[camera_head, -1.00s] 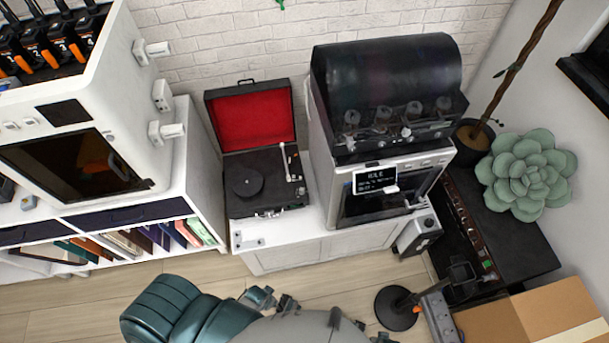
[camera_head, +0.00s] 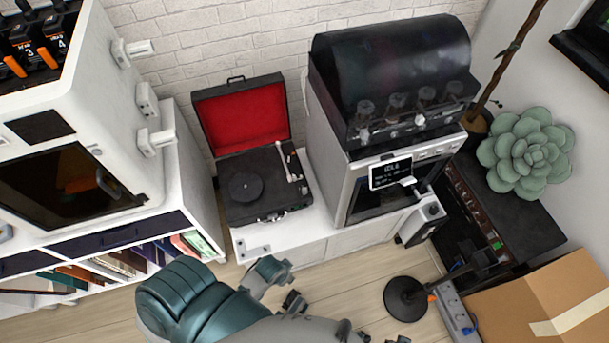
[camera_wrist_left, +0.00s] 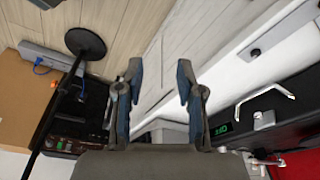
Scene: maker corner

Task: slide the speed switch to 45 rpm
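The record player (camera_head: 235,205) stands open on the white cabinet, with a red-lined lid (camera_head: 240,122) at the back, a dark platter (camera_head: 246,186) and a pale tonearm (camera_head: 287,163) on the right. The speed switch is too small to make out. My left gripper (camera_head: 280,287) is in front of the cabinet, below the player and apart from it. The left wrist view shows its two fingers (camera_wrist_left: 160,95) spread with nothing between them. A dark edge of the player with a silver handle (camera_wrist_left: 265,97) shows at right there. I cannot make out my right gripper.
An oven-like machine (camera_head: 345,190) with a small display (camera_head: 390,172) stands right of the player. A round black base (camera_head: 407,298), a power strip (camera_head: 457,315) and a cardboard box (camera_head: 545,305) are at lower right.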

